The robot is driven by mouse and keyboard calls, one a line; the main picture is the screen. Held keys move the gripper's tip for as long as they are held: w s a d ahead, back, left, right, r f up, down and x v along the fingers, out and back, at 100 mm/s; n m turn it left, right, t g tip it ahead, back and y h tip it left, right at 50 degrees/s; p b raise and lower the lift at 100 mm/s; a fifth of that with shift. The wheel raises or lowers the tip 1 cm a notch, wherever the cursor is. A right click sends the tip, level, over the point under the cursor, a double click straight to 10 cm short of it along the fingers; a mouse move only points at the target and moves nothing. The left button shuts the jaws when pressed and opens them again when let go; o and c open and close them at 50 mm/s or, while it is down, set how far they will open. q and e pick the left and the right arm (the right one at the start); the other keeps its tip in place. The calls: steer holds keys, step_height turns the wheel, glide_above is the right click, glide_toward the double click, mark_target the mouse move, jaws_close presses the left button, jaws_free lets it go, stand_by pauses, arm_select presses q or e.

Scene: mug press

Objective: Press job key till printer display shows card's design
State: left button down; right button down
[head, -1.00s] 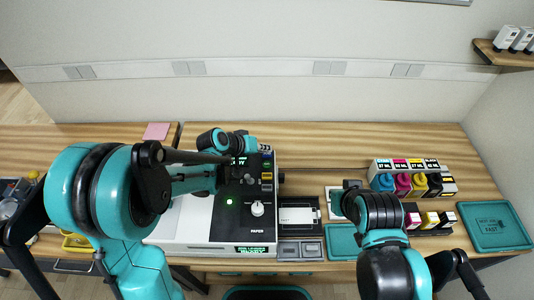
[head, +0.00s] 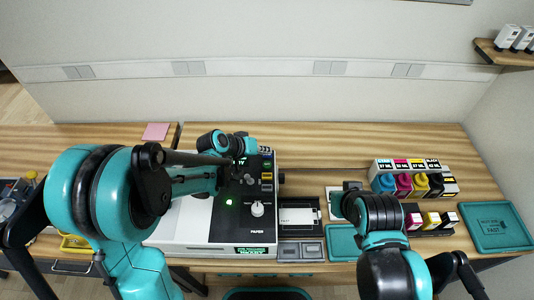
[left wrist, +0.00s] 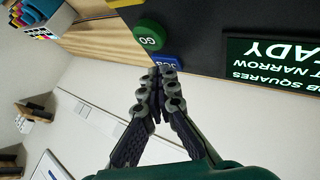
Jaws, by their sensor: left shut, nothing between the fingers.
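The printer (head: 190,225) is a white machine with a black control panel. In the left wrist view its display (left wrist: 275,65), upside down and cut off by the frame, reads "OB SQUARES", "T NARROW", "EADY". The blue job key (left wrist: 172,61) is partly hidden behind my fingertips; a green GO key (left wrist: 148,36) is beside it. My left gripper (left wrist: 160,72) is shut and empty, its tips at the job key; I cannot tell whether they touch. It also shows over the panel in the head view (head: 243,161). My right gripper (head: 349,190) is right of the printer, its fingers unclear. No card design is readable.
A pink sheet (head: 156,131) lies at the back left. Ink bottles (head: 403,182) stand in a rack at the right, with a teal tray (head: 495,226) beyond. A white knob (head: 257,209) stands on the panel. The back of the table is mostly clear.

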mark_target(265, 156)
arm_select(q)
steer(key=shift+r, duration=0.1)
steer(key=shift+r+p, duration=0.6)
steer(key=shift+r, duration=0.2)
steer(key=shift+r+p, duration=1.85)
steer(key=shift+r, duration=0.7)
